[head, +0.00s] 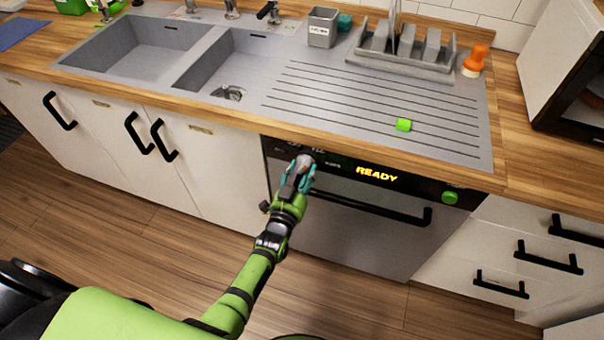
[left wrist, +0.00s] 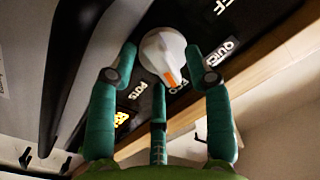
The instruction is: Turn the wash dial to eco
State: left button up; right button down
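The wash dial (left wrist: 160,52) is a round white knob with an orange pointer mark on the dishwasher's black panel. In the left wrist view its pointer faces down and slightly right, toward a partly hidden label that seems to read ECO. OFF, QUICK and POTS labels also show around it. My right gripper is out of view.
The dishwasher panel shows READY (head: 377,174) in yellow and has a green button (head: 450,197) at its right. A black door handle (head: 370,207) runs below the panel.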

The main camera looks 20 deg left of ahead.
pick_arm(q)
jog(key=shift+f, duration=0.1)
jog(key=s, duration=1.2)
jog(key=shift+a, duration=0.2)
